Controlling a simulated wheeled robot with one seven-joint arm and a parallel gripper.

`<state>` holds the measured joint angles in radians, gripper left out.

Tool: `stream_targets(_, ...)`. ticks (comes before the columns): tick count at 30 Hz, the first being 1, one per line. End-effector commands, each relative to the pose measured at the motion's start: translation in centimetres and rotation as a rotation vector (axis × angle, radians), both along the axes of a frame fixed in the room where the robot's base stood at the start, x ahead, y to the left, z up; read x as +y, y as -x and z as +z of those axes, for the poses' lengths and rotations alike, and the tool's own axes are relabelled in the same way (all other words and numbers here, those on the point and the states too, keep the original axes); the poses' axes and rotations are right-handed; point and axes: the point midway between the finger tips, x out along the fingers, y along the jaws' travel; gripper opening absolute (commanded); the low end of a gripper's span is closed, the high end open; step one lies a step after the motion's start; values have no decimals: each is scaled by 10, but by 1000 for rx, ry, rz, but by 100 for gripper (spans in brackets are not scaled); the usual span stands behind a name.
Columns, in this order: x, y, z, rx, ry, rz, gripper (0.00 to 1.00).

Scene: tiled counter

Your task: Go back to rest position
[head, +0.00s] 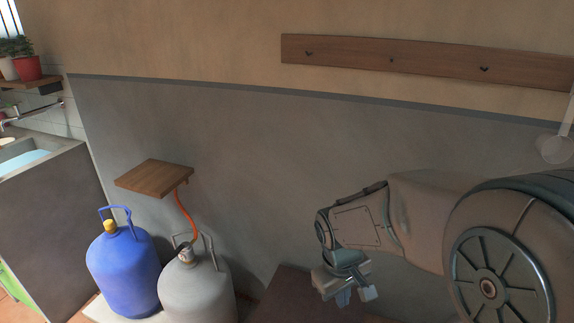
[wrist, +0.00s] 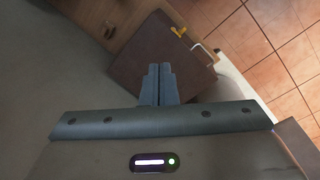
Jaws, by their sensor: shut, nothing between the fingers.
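My gripper (head: 356,296) is at the lower middle right of the head view, at the end of my arm, in front of the grey lower wall. In the wrist view my gripper (wrist: 160,70) has its two fingers side by side and touching. Nothing is held between them. The fingers point toward a dark brown flat-topped piece (wrist: 135,65) below. The fingers hide part of it.
A blue gas bottle (head: 124,270) and a grey gas bottle (head: 196,290) stand at lower left under a small wooden shelf (head: 154,178). A wooden hook rail (head: 430,62) is on the wall. A sink counter (head: 45,215) is at far left. Tiled floor (wrist: 270,50) shows at right.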

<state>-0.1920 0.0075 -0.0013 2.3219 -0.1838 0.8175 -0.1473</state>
Motion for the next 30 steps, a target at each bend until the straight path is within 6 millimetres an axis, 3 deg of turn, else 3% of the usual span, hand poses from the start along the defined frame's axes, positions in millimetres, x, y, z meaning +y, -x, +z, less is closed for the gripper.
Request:
stream_targets(1, -6, 8, 28, -31, -18, -49, 0)
stream_targets(3, -12, 19, 51, -65, -42, -116, 0)
stream_targets(9, -26, 52, 110, -161, -116, -297, 0)
stream_targets(12, -30, 66, 130, -199, -148, -370, 0)
stream_targets(18, -33, 84, 149, -242, -186, -451, 0)
stream_targets(30, -34, 86, 150, -247, -192, -464, 0)
